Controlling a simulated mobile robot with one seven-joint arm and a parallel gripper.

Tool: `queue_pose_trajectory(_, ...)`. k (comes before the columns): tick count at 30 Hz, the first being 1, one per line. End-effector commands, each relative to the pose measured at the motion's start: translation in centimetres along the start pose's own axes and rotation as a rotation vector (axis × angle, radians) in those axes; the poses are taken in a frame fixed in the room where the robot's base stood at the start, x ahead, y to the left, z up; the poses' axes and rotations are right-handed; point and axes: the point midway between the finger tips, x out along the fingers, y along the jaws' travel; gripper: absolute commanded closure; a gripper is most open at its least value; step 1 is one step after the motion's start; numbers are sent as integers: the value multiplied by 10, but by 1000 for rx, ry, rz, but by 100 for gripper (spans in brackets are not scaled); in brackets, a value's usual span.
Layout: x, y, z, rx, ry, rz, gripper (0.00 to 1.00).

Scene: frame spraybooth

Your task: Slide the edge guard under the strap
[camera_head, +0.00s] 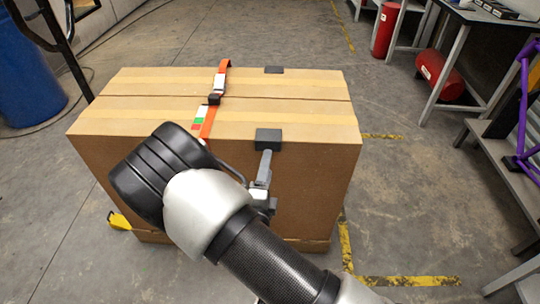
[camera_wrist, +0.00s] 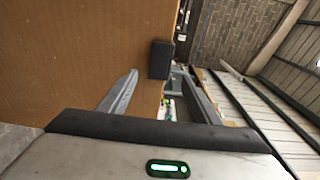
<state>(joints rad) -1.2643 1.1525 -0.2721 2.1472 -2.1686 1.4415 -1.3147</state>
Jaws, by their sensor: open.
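A dark edge guard (camera_head: 268,139) sits on the near top edge of a large cardboard box (camera_head: 310,185), to the right of the strap and apart from it. The orange strap (camera_head: 209,121) runs across the box top, with a dark buckle and a coloured label; its lower run is hidden behind my arm. My gripper (camera_head: 264,166) is open at the near face, just below the guard. In the wrist view, the guard (camera_wrist: 160,59) shows between and just beyond the fingertips of my gripper (camera_wrist: 156,76); contact cannot be told.
A yellow object (camera_head: 119,220) is at the box's lower left.

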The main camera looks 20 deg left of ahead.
Motion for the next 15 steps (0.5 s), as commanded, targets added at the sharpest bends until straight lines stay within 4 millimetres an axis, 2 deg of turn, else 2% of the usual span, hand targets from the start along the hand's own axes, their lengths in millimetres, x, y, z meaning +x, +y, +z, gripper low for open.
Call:
queue_pose_trajectory(1,11,0,-1,2,4,-3,43)
queue_pose_trajectory(6,40,0,-1,2,2,-3,43)
queue_pose_trajectory(10,55,1,0,1,2,-1,43)
queue_pose_trajectory(15,65,0,0,0,1,0,43)
